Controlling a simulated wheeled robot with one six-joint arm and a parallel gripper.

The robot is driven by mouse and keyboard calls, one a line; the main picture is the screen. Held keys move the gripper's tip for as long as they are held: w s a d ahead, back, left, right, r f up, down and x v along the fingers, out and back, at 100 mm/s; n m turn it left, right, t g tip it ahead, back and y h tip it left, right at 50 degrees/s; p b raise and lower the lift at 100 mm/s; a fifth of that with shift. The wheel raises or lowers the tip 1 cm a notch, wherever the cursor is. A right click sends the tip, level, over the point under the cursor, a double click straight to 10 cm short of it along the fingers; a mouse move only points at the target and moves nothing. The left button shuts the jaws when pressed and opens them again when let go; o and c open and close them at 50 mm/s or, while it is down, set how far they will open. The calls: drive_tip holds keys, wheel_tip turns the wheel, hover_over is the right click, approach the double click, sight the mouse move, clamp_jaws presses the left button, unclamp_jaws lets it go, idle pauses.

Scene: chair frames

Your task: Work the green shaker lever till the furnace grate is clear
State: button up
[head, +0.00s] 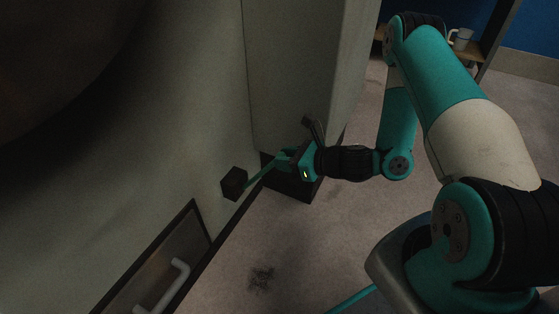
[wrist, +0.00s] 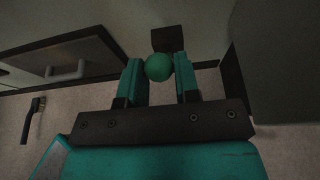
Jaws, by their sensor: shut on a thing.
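The green shaker lever (head: 260,174) sticks out from a dark block (head: 234,183) low on the pale furnace wall. Its round green knob (wrist: 158,67) sits between the two fingers in the wrist view. My gripper (head: 283,160) is shut on the lever's knob end; the wrist view also shows my gripper (wrist: 160,80), with the dark block just beyond the knob. The furnace (head: 190,110) fills the left of the head view. A dark panel (head: 150,265) with a pale handle (head: 178,280) is low on its front. The grate itself is not visible.
A pale upright casing (head: 295,70) stands close behind my gripper, with a dark base. A dark smudge (head: 262,278) marks the open floor. A dark brush-like object (wrist: 33,118) lies on the floor at left. A shelf with a mug (head: 461,38) is at the back right.

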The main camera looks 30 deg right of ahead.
drive_tip(key=shift+d, duration=0.2)
drive_tip(key=shift+w+a+r+p, duration=0.15)
drive_tip(key=shift+w+r+p, duration=0.05)
drive_tip(key=shift+p, duration=0.15)
drive_tip(key=w+a+r+p, duration=0.3)
drive_tip(key=w+a+p, duration=0.1)
drive_tip(key=w+p, duration=0.2)
drive_tip(key=shift+a+r, duration=0.2)
drive_tip(key=shift+a, duration=0.1)
drive_tip(key=shift+w+a, duration=0.15)
drive_tip(key=shift+w, duration=0.25)
